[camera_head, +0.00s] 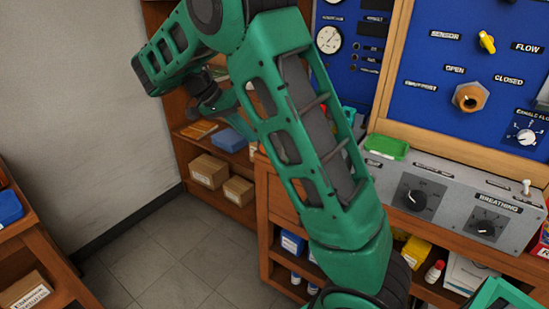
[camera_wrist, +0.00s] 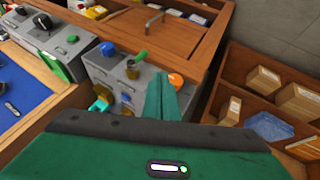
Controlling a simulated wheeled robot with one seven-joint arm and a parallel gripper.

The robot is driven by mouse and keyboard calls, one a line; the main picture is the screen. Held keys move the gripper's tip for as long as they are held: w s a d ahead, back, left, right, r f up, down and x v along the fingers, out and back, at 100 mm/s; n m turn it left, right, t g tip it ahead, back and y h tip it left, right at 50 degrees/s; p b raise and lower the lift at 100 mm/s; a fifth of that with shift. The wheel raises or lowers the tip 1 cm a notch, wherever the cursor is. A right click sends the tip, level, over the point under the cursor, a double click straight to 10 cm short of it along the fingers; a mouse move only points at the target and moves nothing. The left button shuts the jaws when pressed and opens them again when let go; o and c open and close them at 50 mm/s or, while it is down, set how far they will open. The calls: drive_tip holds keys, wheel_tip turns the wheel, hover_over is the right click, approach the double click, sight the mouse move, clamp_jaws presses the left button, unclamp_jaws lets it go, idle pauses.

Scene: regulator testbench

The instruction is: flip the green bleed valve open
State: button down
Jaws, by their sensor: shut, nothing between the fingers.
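The green bleed valve shows in the wrist view as a small green lever (camera_wrist: 138,57) on a brass-coloured fitting (camera_wrist: 132,71), on top of a grey box (camera_wrist: 103,64). The lever slants up to one side. My gripper (camera_wrist: 164,80) is shut and empty, its teal fingers together in front of the box, to the right of the valve in the picture. I cannot tell whether the fingers touch the box. In the head view my gripper (camera_head: 221,104) is small and partly hidden by my arm. The valve cannot be made out there, with my arm across that area.
An orange knob (camera_wrist: 176,80) lies just right of my fingers, and a blue knob (camera_wrist: 107,48) left of the valve. A grey console (camera_head: 408,187) with dials and a green tray (camera_head: 387,147) stands on the bench. Shelves with boxes (camera_head: 208,171) stand behind. The floor is clear.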

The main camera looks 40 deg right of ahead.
drive_tip(key=shift+w+a+f, duration=0.15)
drive_tip(key=shift+w+a, duration=0.15)
drive_tip(key=shift+a, duration=0.1)
drive_tip(key=x, duration=0.9)
drive_tip(key=shift+d, duration=0.15)
drive_tip(key=shift+s+d+f, duration=0.2)
drive_tip(key=shift+s+d, duration=0.4)
drive_tip(key=shift+s, duration=0.3)
drive_tip(key=shift+s+d+f, duration=0.2)
drive_tip(key=shift+s+d, duration=0.4)
drive_tip(key=shift+s, duration=0.3)
